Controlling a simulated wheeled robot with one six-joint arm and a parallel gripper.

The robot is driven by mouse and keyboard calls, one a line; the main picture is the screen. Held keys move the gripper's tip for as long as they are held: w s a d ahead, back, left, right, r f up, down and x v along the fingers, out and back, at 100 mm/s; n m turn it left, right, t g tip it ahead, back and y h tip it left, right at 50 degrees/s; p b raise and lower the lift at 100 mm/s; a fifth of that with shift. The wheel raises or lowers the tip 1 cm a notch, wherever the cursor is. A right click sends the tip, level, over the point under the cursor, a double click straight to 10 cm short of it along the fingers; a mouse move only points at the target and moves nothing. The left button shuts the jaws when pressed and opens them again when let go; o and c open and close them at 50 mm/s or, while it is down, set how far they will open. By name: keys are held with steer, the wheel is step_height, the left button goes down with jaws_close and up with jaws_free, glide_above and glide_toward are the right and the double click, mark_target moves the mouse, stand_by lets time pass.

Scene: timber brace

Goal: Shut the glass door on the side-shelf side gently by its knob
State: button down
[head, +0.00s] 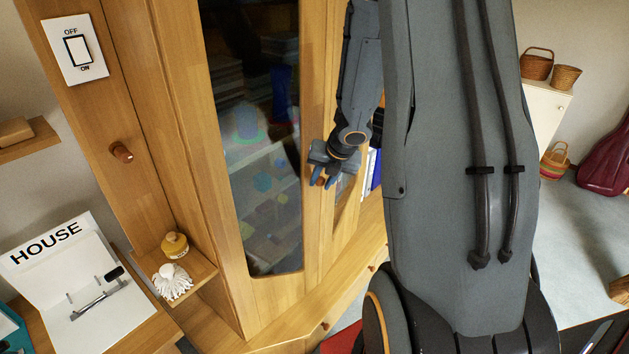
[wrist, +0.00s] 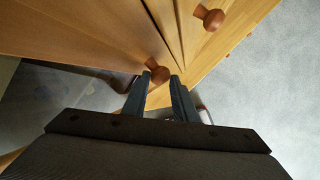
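The glass door (head: 232,215) on the side-shelf side is the wood-framed left door of the cabinet in the head view, with dark, reflective glass. Its round brown knob (head: 320,181) is partly hidden by my gripper (head: 326,172). In the wrist view the knob (wrist: 159,74) shows between the tips of my gripper (wrist: 160,82). The fingers flank it, with a small gap at the right finger; they look open around it. A dark seam runs beside the door edge in the wrist view. I cannot tell how far the door stands ajar.
Another knob (wrist: 210,18) sits on the neighbouring wood panel. The side shelf (head: 200,276) holds a yellow jar (head: 174,245) and a white tufted thing (head: 172,282). A peg (head: 121,152) sticks out at the left. My arm hides much of the right side.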

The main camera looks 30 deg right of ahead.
steer(key=c, duration=1.6)
jaws_free()
steer(key=shift+w+d+r, duration=0.2)
steer(key=shift+w+d, duration=0.05)
steer(key=shift+d, duration=0.15)
steer(key=shift+w+d+r, duration=0.15)
steer(key=shift+w+d, duration=0.05)
steer(key=shift+d, duration=0.2)
steer(key=shift+c, duration=0.2)
steer(key=shift+o, duration=1)
steer(key=shift+d, duration=0.2)
steer(key=shift+w+a+r, duration=0.15)
steer(key=shift+w+a, duration=0.05)
steer(key=shift+a, duration=0.05)
steer(key=s+p+v, duration=0.1)
steer(key=p+v, duration=0.3)
steer(key=v, duration=0.3)
steer(key=shift+s+a, duration=0.3)
steer(key=shift+a, duration=0.15)
